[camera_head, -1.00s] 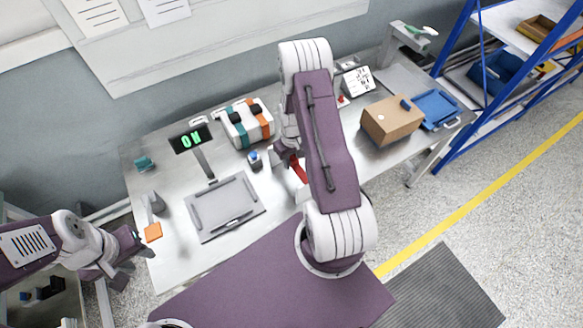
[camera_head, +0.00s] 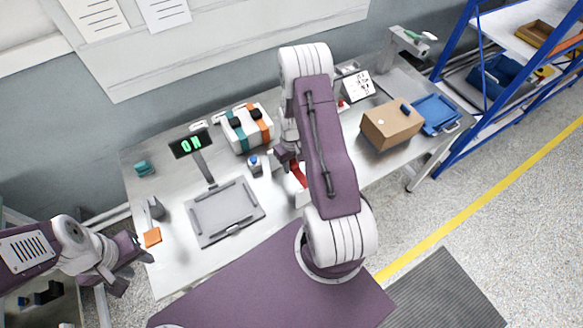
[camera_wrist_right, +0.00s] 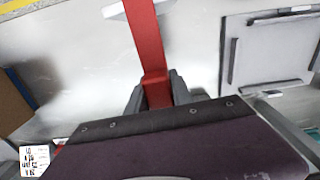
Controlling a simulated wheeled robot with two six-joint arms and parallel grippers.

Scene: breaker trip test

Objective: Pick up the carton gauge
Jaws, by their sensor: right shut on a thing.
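The carton gauge appears to be the red bar (camera_head: 299,174) near the middle of the bench, partly covered by my right arm. In the right wrist view the red bar (camera_wrist_right: 151,50) runs up from between my right gripper's fingers (camera_wrist_right: 158,92). That gripper is shut on its near end. A white block (camera_wrist_right: 137,9) shows at the bar's far end; whether they touch is unclear. In the head view my right gripper (camera_head: 286,157) is partly hidden by its arm. My left gripper (camera_head: 138,270) is open and empty off the bench's left front edge.
A grey scale plate (camera_head: 225,208) with a display (camera_head: 190,143) lies left of the bar. A white case with coloured straps (camera_head: 246,128) stands behind. A brown carton (camera_head: 392,124) and blue tray (camera_head: 436,113) are right. An orange pad (camera_head: 152,237) lies at the left edge.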

